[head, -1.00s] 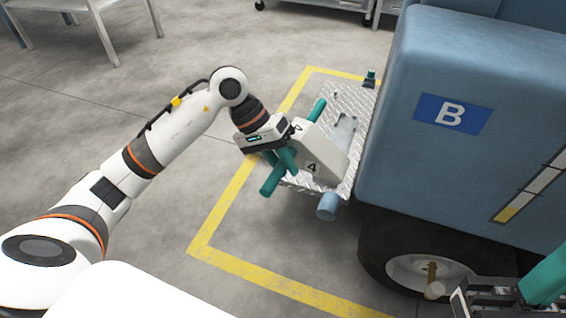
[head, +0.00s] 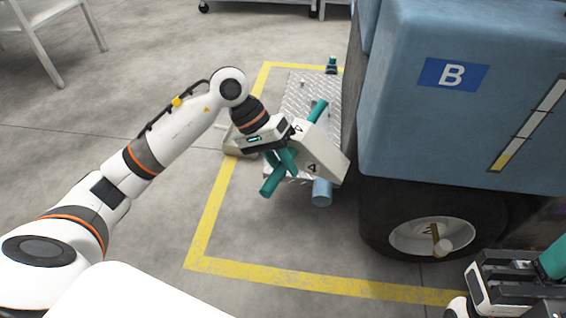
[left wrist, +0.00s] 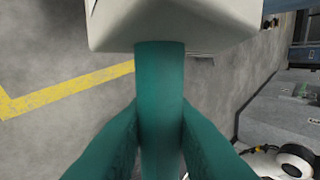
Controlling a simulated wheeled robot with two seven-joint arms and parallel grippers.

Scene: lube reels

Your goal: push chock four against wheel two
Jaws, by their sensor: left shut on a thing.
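Chock four (head: 318,155), a pale wedge block marked 4, hangs from my left gripper (head: 283,160) in the head view. The gripper is shut on its teal handle (head: 270,184); the left wrist view shows the handle (left wrist: 160,110) between the teal fingers, with the pale block (left wrist: 172,25) beyond. In the head view the chock overlaps the diamond-plate step, seemingly above it. A wheel (head: 405,236) with a pale hub is below the blue body, to the right of the chock and apart from it. Its number is not clearly readable. My right gripper (head: 480,285) is partly visible at lower right.
The blue body marked B (head: 400,130) fills the right side. The diamond-plate step (head: 300,92) and a blue round-ended bar (head: 322,192) project beside it. Yellow floor lines (head: 215,215) frame the area. A pale object (head: 234,142) lies behind my left gripper. Floor before the wheel is clear.

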